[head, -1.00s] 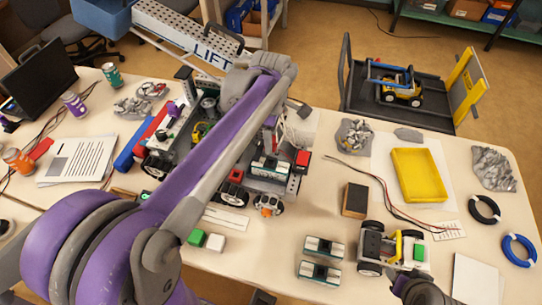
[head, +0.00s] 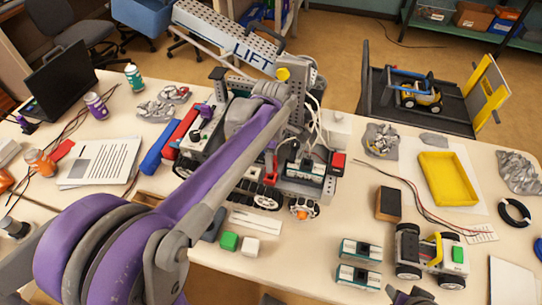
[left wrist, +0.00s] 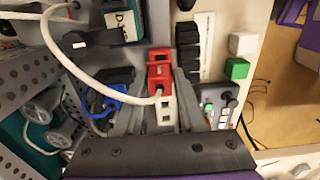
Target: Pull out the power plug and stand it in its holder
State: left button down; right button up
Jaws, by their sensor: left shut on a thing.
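The power plug (left wrist: 159,75) is red, with a white cable, in the left wrist view. My left gripper (left wrist: 160,92) is shut on it, with one grey finger on each side. A pale slotted piece (left wrist: 164,115) shows between the fingers. In the head view, a small red part (head: 271,166) shows beside my arm at the large wheeled robot (head: 308,188); my arm hides most of the left gripper there. A dark end, seemingly my right gripper (head: 412,296), is cut off at the bottom edge. I cannot make out the plug's holder.
A small wheeled car (head: 430,253), two battery-like modules (head: 360,249), a yellow tray (head: 447,177) and green and white blocks (head: 229,241) lie on the table. Bare tabletop shows at front centre.

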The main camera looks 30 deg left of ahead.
pick_arm(q)
jog(key=shift+s+a+f, duration=0.1)
jog(key=shift+a+f, duration=0.05)
jog(key=shift+f, duration=0.05)
jog(key=shift+f+b, duration=0.4)
jog(key=shift+f, duration=0.1)
jog(key=shift+f+b, duration=0.4)
jog(key=shift+f, duration=0.2)
jog(key=shift+f+b, duration=0.5)
jog(key=shift+f, duration=0.5)
dwell(1.5)
jog(key=shift+c, duration=2)
grip_release()
